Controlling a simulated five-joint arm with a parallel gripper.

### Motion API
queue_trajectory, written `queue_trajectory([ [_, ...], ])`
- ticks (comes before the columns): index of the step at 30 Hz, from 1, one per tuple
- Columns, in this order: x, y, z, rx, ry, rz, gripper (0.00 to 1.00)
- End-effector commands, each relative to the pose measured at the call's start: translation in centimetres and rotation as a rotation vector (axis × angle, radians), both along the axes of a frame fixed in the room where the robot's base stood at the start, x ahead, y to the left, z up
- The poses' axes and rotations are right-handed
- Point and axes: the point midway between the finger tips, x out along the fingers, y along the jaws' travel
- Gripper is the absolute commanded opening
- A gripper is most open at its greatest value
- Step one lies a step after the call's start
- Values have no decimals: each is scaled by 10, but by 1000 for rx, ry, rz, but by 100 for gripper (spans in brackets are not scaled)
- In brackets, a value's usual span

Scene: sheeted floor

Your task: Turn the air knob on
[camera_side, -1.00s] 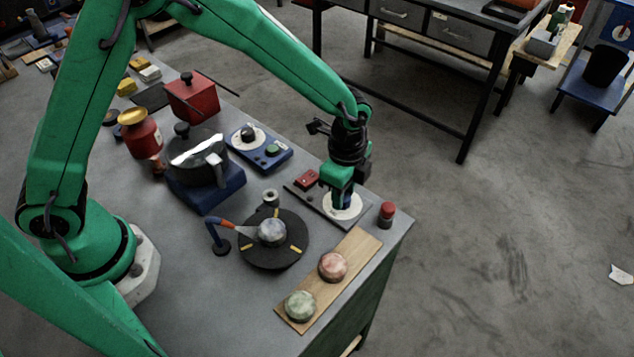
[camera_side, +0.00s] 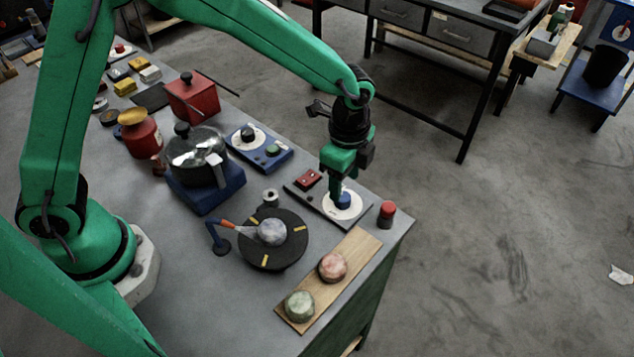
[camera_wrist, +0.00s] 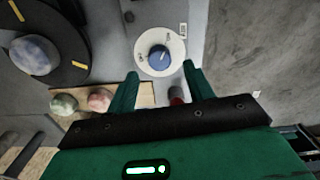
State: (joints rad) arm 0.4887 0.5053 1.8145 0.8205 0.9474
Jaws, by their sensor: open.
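The air knob is blue with a white pointer line and sits on a round white dial (camera_wrist: 148,68) on a dark plate near the table's right corner. The knob shows in the side view (camera_side: 343,200) and in the wrist view (camera_wrist: 159,55). In the wrist view the pointer line is toward the upper right, near one of the dial's printed labels. My gripper (camera_wrist: 160,80) is open, its green fingers apart and empty. In the side view my gripper (camera_side: 338,186) is just above the knob, with a finger overlapping its left side. I cannot tell whether it touches.
A red-topped cylinder (camera_side: 387,210) stands close to the dial's right. A red switch block (camera_side: 308,179) lies to its left. A black turntable (camera_side: 273,255) with a grey lump is left and in front. A board (camera_side: 353,253) carries two round lumps.

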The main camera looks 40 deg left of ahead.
Motion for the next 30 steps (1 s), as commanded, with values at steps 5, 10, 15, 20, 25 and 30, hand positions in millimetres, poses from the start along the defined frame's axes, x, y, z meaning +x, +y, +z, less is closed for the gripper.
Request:
queue_trajectory([
  [5,1,0,24,-2,-2,0,52],
  [10,0,0,36,-1,-1,-1,52],
  [15,0,0,39,0,1,-1,52],
  [20,0,0,39,0,0,-1,52],
  [25,0,2,42,-2,-3,9,52],
  [30,-2,13,56,-12,-22,66,52],
])
